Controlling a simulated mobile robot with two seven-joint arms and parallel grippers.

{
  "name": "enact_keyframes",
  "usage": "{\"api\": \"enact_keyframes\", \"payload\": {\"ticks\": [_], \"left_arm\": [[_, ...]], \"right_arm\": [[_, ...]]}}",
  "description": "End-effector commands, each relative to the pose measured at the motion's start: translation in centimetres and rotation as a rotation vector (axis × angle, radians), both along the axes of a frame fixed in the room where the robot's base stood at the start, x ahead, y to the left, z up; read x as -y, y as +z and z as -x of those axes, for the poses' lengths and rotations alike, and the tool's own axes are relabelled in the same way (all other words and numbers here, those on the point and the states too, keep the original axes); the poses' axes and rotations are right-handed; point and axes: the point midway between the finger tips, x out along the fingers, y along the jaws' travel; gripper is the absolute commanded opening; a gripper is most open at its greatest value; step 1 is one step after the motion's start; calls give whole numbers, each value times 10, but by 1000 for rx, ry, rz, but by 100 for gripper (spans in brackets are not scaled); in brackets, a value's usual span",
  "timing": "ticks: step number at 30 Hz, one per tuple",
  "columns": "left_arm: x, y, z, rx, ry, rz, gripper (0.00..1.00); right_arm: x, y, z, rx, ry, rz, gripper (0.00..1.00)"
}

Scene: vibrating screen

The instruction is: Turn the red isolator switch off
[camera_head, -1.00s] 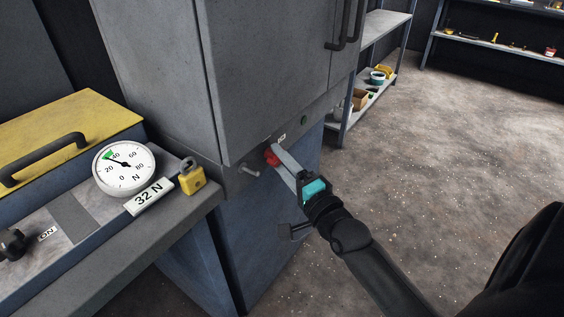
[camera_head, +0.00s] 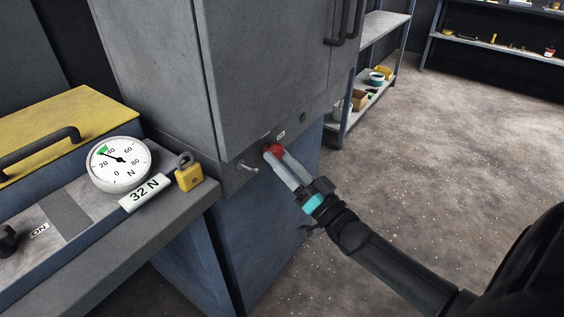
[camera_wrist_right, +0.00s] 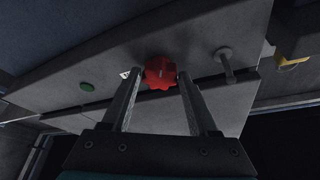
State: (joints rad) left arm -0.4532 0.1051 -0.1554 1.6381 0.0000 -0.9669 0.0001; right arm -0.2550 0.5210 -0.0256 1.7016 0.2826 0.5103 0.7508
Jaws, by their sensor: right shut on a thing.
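The red isolator switch (camera_head: 274,151) is a red knob on the front panel of the grey cabinet. It also shows in the right wrist view (camera_wrist_right: 160,73), between the fingertips. My right gripper (camera_head: 276,156) is at the knob, with one finger on each side, shut on it. In the right wrist view my right gripper (camera_wrist_right: 157,80) has its two fingers reaching up to the knob's sides. A small label (camera_head: 281,133) sits above the knob; its text is too small to read. My left gripper is not in view.
A metal peg (camera_head: 247,168) sticks out left of the knob, and a green button (camera_head: 303,118) sits to its right. A bench with a dial gauge (camera_head: 119,164) and a yellow padlock (camera_head: 188,175) stands at the left. The floor at right is clear.

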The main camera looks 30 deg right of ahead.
Motion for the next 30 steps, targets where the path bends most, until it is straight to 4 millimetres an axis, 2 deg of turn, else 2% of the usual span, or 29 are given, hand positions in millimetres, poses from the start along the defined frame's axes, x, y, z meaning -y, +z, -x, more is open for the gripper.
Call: {"api": "enact_keyframes", "payload": {"ticks": [6,15,30], "left_arm": [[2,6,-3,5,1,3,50],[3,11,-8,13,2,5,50],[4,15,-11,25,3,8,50]], "right_arm": [[2,-1,-1,73,0,182,4],[3,-1,-2,151,1,366,4],[4,0,-2,194,-1,467,4]]}}
